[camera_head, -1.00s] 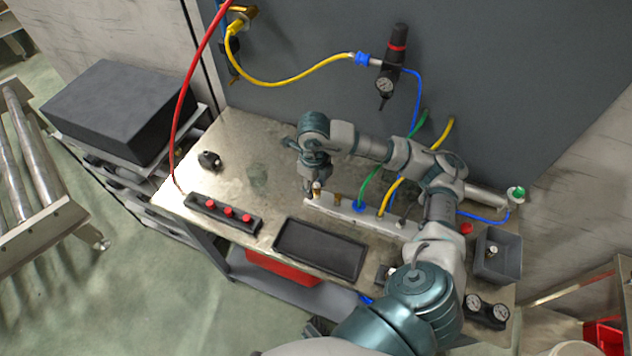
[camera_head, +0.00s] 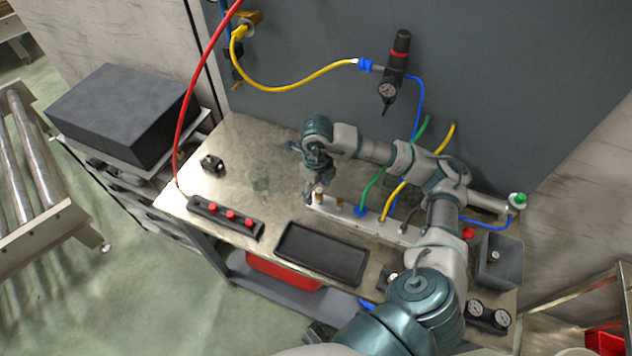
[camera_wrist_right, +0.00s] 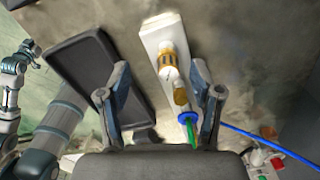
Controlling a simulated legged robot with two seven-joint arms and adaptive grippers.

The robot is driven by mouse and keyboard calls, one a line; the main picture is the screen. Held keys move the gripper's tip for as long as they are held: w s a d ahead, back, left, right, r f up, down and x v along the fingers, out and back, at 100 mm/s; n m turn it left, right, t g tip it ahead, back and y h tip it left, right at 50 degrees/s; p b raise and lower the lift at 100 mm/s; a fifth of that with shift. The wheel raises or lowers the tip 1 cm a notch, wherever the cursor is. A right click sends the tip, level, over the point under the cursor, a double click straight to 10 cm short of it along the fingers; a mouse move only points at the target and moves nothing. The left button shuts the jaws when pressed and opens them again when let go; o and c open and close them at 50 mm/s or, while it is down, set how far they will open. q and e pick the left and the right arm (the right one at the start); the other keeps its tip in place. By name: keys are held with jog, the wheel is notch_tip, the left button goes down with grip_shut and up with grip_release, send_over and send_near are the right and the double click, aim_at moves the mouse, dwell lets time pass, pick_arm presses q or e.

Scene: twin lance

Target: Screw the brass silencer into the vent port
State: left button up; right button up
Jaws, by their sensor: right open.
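The pale manifold bar (camera_head: 405,232) lies along the table. A brass silencer (camera_wrist_right: 168,62) with a pale tip stands upright at the bar's end, and it also shows in the head view (camera_head: 319,197). Whether it is fully seated is not clear. A second brass piece (camera_wrist_right: 181,96) stands beside it on the bar. My right gripper (camera_wrist_right: 160,72) is open, its fingers on either side of the silencer with gaps visible in the wrist view. In the head view the right gripper (camera_head: 313,190) is over the bar's end. A dark part at the bottom edge may be my left gripper (camera_head: 318,333).
A black tray (camera_head: 322,254) and a strip with red knobs (camera_head: 230,214) lie in front of the bar. Green (camera_head: 372,182) and yellow (camera_head: 396,196) hoses rise from the bar. A grey bin (camera_head: 500,262) stands at right. The table's left part is mostly clear.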

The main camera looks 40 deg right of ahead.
notch_tip(320, 180, up, 12)
jog(key=shift+f, duration=0.2)
dwell(0.4)
